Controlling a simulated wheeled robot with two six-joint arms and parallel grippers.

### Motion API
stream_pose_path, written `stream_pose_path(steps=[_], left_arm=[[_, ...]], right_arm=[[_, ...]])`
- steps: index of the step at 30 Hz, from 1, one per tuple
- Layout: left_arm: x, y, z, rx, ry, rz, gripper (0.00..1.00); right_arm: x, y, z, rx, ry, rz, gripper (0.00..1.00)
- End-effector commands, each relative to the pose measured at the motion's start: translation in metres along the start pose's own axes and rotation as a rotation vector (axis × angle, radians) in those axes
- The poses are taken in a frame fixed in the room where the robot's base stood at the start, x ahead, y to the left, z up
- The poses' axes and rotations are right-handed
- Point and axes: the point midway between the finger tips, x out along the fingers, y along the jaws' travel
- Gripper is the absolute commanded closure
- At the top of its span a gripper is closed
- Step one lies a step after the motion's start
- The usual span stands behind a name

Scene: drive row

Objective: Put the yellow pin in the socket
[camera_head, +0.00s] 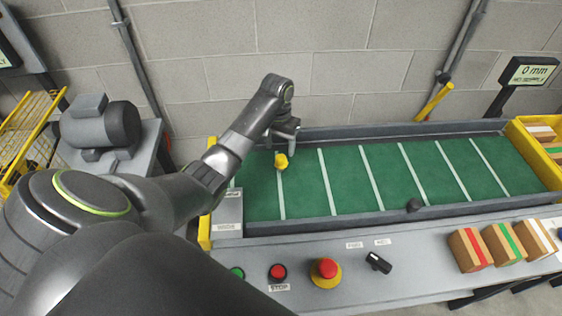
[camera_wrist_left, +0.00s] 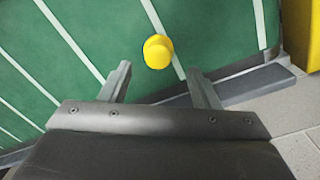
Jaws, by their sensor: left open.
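The yellow pin (camera_head: 281,161) stands on the green belt near its left end, close to a white cross line. It also shows in the left wrist view (camera_wrist_left: 157,52) as a round yellow knob. My left gripper (camera_head: 285,140) is just above the pin. In the left wrist view its two fingers (camera_wrist_left: 159,68) are apart, with the pin just beyond their tips, roughly in line with the gap between them. The fingers do not appear to hold the pin. I cannot make out a socket in either view. My right gripper is not in view.
Grey rails (camera_head: 345,220) border the belt (camera_head: 345,180). The front panel carries a red stop button (camera_head: 327,268), a black switch (camera_head: 378,262) and several boxes (camera_head: 470,248). A yellow bin (camera_head: 540,150) is at the right end. A block wall (camera_head: 330,60) stands behind.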

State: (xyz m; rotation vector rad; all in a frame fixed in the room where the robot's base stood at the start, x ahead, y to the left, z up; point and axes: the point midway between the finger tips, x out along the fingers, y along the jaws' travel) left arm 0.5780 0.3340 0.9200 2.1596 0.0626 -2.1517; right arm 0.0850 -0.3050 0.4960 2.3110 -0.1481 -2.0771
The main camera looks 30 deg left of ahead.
Motion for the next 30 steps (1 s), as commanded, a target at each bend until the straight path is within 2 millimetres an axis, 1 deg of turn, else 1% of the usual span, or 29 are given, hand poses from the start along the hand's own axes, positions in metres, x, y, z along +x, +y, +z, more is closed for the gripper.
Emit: stream_pose_path(steps=[1,4,7,11,17,28,30], left_arm=[[0.007,0.002,0.002,0.0,-0.006,0.003,0.44],[0.022,0.003,0.004,-0.001,-0.007,0.001,0.44],[0.036,0.003,0.003,0.0,-0.004,0.002,0.44],[0.044,0.002,0.003,0.0,-0.002,0.0,0.44],[0.044,0.002,0.003,0.0,-0.001,0.0,0.44],[0.044,0.002,0.003,0.0,-0.002,0.0,0.92],[0.044,0.003,0.003,0.0,-0.002,0.001,0.93]], right_arm=[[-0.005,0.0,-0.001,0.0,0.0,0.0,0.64],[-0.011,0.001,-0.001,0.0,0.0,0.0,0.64],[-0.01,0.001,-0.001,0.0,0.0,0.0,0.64],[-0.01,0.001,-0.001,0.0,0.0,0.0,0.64],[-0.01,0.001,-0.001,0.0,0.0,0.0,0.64],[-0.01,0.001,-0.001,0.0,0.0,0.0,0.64],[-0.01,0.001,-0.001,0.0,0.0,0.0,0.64]])
